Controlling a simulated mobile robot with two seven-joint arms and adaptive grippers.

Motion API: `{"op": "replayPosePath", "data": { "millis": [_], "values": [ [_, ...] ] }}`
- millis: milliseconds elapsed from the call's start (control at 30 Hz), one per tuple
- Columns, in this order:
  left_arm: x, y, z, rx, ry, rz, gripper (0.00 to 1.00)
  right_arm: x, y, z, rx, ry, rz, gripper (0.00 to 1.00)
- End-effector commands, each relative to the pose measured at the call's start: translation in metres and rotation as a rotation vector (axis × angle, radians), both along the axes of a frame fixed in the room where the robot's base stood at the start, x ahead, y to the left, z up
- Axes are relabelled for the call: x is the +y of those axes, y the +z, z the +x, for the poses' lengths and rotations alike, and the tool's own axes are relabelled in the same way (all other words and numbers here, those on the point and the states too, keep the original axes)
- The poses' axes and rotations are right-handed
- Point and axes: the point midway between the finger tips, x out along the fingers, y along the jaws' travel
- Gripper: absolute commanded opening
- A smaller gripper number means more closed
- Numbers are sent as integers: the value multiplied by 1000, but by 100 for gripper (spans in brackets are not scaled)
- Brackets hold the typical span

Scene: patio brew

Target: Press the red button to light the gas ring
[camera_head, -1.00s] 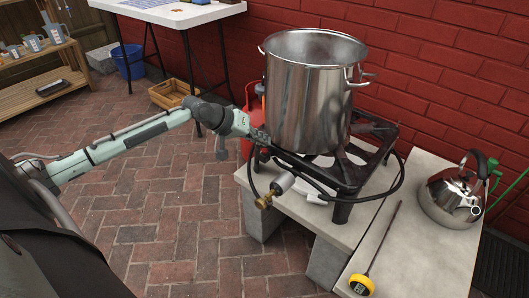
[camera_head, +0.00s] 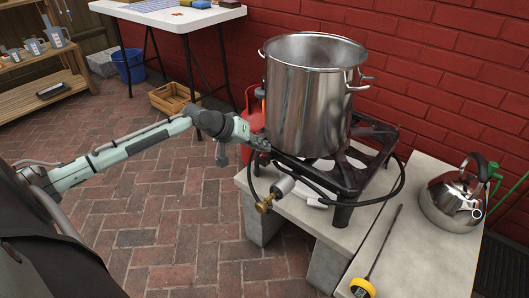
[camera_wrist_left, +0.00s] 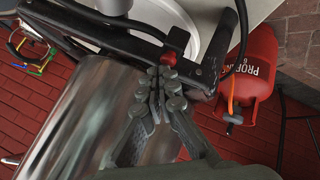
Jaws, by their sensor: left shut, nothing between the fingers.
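The small red button (camera_wrist_left: 169,58) shows in the left wrist view on the black frame of the gas burner (camera_wrist_left: 120,22), just beyond my fingertips. My left gripper (camera_wrist_left: 163,76) is shut and empty, its tips pointing at the button. They are very close to it; I cannot tell whether they touch. In the head view my left gripper (camera_head: 264,144) is at the burner's left corner, beside the pot, and the button is hidden. The black burner stand (camera_head: 346,184) carries a large steel pot (camera_head: 308,100). No flame is visible. My right gripper is out of view.
A red propane bottle (camera_wrist_left: 253,72) stands on the brick floor behind the left gripper. A regulator (camera_head: 282,186) and black hose lie at the burner's front. A steel kettle (camera_head: 450,202) and a yellow-headed thermometer (camera_head: 362,288) are on the slab at right.

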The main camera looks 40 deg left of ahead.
Motion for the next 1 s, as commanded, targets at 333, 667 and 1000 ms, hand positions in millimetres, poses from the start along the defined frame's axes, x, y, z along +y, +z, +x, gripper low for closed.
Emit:
{"op": "replayPosePath", "data": {
  "millis": [333,667,1000],
  "values": [
    [0,0,0,0,0,0,0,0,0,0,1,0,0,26],
    [0,-2,0,0,1,-1,0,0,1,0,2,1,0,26],
    [0,-11,-1,3,-1,0,0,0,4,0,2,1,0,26]
  ]
}}
